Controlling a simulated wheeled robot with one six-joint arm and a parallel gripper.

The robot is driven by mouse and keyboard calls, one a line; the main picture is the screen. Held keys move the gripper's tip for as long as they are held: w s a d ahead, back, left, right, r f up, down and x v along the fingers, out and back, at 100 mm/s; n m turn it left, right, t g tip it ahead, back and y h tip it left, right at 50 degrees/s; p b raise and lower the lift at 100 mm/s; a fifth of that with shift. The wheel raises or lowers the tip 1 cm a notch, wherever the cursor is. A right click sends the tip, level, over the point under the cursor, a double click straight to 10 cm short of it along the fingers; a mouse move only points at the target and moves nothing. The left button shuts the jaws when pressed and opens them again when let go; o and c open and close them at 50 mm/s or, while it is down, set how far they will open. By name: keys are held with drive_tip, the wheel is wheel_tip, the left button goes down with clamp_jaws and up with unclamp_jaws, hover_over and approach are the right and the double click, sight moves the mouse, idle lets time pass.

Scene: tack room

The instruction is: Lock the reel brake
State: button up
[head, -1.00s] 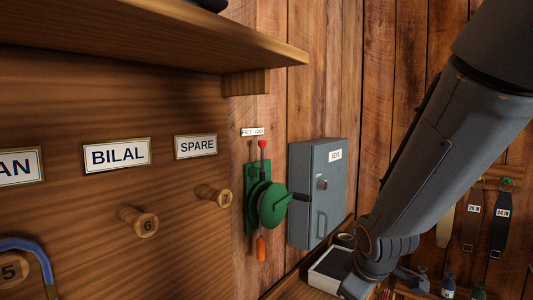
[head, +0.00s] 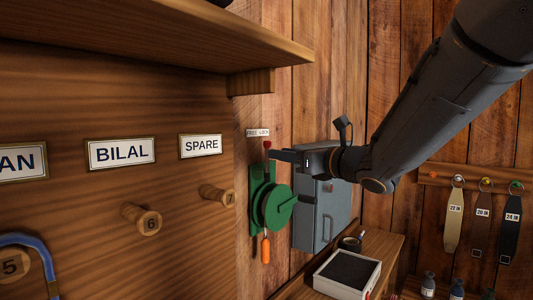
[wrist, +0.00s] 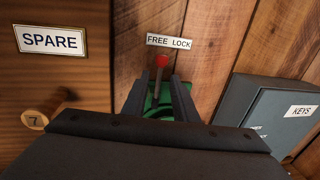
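The green reel (head: 277,207) is mounted on the plank wall, with an orange handle (head: 265,250) hanging below it. Its brake lever has a red knob (head: 267,144), which also shows in the wrist view (wrist: 162,61), just under the FREE LOCK label (wrist: 169,41). The lever stands nearly upright; which setting it is in I cannot tell. My gripper (head: 272,154) is at the lever, just below the knob. In the wrist view my gripper (wrist: 160,84) is open, fingers on either side of the lever with gaps. The lever's lower end is hidden.
A grey KEYS cabinet (head: 320,218) is on the wall right of the reel, partly behind my gripper. A wooden peg numbered 7 (head: 217,195) sticks out left of it. A shelf (head: 150,40) overhangs above. A black-lined tray (head: 347,272) sits on the bench below.

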sight(267, 148)
drive_tip(key=shift+p+x, duration=1.2)
drive_tip(key=shift+x, duration=2.4)
drive_tip(key=shift+f, duration=0.1)
